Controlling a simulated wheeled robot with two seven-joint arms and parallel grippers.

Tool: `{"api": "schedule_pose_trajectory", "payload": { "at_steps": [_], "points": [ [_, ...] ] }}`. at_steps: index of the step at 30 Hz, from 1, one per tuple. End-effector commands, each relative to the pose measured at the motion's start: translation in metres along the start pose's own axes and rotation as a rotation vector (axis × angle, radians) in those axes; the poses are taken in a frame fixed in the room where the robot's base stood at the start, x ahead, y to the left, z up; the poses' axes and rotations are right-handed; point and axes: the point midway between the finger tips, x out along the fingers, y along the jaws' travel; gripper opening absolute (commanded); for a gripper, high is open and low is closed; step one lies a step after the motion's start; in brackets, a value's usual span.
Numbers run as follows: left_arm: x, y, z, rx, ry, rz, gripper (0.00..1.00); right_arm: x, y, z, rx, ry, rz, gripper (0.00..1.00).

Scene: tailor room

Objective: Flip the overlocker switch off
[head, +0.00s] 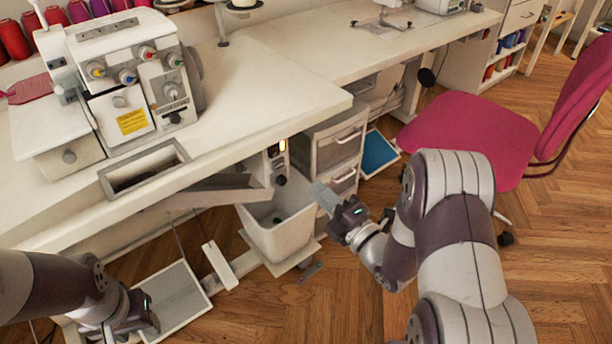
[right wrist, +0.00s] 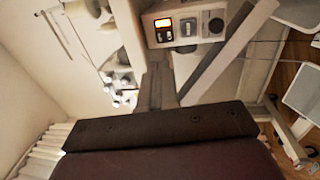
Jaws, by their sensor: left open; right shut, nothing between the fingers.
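The white overlocker (head: 130,85) stands on the table at the left in the head view. A control box (head: 278,160) with a lit orange switch (head: 282,145) is mounted under the table edge. The right wrist view shows the box with the glowing switch (right wrist: 162,23), a grey switch (right wrist: 187,28) beside it and a round dark knob (right wrist: 213,20). My right gripper (head: 319,190) is shut and empty, its tips a little right of and below the box, apart from it. Its fingers (right wrist: 158,85) also show in the right wrist view. My left gripper (head: 148,318) is low at the left, open, away from the box.
A white bin (head: 283,232) hangs below the box, and a grey drawer unit (head: 335,145) stands to its right. The table (head: 275,85) overhangs the box. A pink chair (head: 475,140) stands at the right.

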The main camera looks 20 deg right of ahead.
Motion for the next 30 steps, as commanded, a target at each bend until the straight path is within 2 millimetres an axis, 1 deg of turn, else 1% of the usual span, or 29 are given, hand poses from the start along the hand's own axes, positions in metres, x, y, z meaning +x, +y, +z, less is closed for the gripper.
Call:
{"api": "schedule_pose_trajectory", "payload": {
  "at_steps": [9, 15, 18, 21, 30],
  "points": [
    [0.015, 0.0, 0.002, 0.0, 0.0, 0.0, 0.49, 0.067, -0.002, -0.002, 0.001, 0.004, 0.002, 0.0],
    [0.023, 0.0, 0.003, 0.0, 0.0, 0.0, 0.49, 0.104, -0.002, -0.001, 0.002, 0.003, 0.002, 0.0],
    [0.026, 0.0, 0.003, 0.0, 0.0, 0.0, 0.49, 0.116, -0.002, -0.001, 0.001, 0.001, 0.001, 0.0],
    [0.027, 0.0, 0.003, 0.0, 0.0, 0.0, 0.49, 0.123, -0.001, -0.001, 0.002, 0.001, 0.001, 0.0],
    [0.027, 0.0, 0.003, 0.0, 0.0, 0.0, 0.49, 0.126, 0.0, 0.0, 0.002, 0.0, -0.001, 0.0]
  ]
}}
